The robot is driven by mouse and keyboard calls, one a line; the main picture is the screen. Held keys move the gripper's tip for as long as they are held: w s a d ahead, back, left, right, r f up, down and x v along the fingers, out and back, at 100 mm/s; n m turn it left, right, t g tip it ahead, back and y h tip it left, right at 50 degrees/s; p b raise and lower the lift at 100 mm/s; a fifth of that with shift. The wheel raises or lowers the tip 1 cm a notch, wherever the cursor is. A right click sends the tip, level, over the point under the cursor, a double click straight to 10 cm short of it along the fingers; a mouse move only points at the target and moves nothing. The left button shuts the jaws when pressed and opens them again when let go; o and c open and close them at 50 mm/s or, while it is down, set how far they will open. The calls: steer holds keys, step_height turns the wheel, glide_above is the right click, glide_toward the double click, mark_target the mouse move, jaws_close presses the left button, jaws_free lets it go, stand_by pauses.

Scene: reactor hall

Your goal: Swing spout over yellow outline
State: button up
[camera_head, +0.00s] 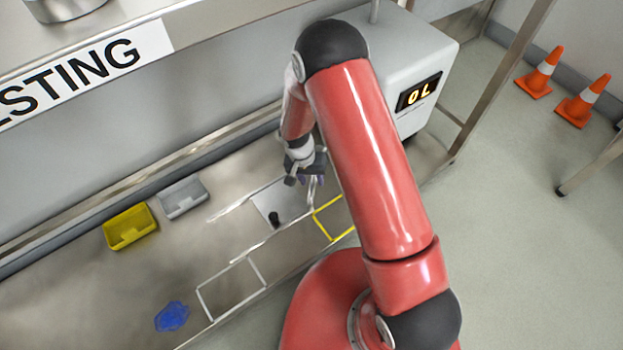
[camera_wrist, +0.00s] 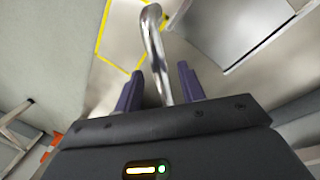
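The spout (camera_wrist: 152,38) is a bent, shiny metal tube. In the wrist view it runs up between my gripper's (camera_wrist: 160,75) two purple fingers, with a visible gap on each side, and its tip curves right near the top. My gripper is open around it. The yellow outline (camera_wrist: 99,40) lies to the left of the spout in the wrist view. In the head view the outline (camera_head: 318,222) is on the bench, partly hidden by my red arm. My gripper (camera_head: 309,181) is above and left of it there, beside the thin spout (camera_head: 310,198).
A grey machine (camera_head: 385,50) with a lit display stands behind my arm. A yellow tray (camera_head: 130,228), a grey tray (camera_head: 183,198), a blue patch (camera_head: 172,316) and a white outline (camera_head: 231,290) are on the bench. Orange cones (camera_head: 541,73) stand on the floor.

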steer(key=shift+f, duration=0.35)
jaws_close()
